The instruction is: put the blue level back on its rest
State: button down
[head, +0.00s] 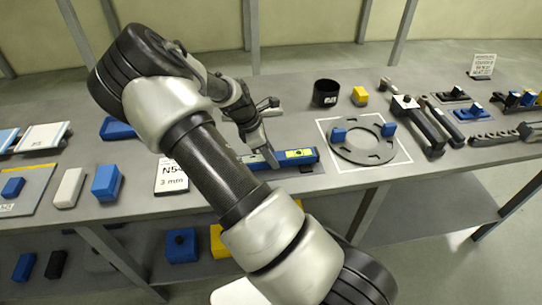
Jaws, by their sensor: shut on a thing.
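The blue level (299,157) is a long bar with a yellow-green vial, near the front edge of the bench, left of the ring plate. My gripper (269,157) reaches down over the level and is shut on it near its middle. My arm hides part of the level's left end. A dark grey flat piece shows just below the level's right end; I cannot tell if it is the rest, or whether the level touches it.
A dark slotted ring (364,154) with blue blocks lies on a white-outlined square to the right. A sign (171,177) and a blue block (107,183) stand left. Wrenches and other tools fill the right.

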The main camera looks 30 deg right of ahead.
dwell(0.3)
jog(key=c, duration=1.2)
grip_release()
jog(key=shift+f, duration=0.1)
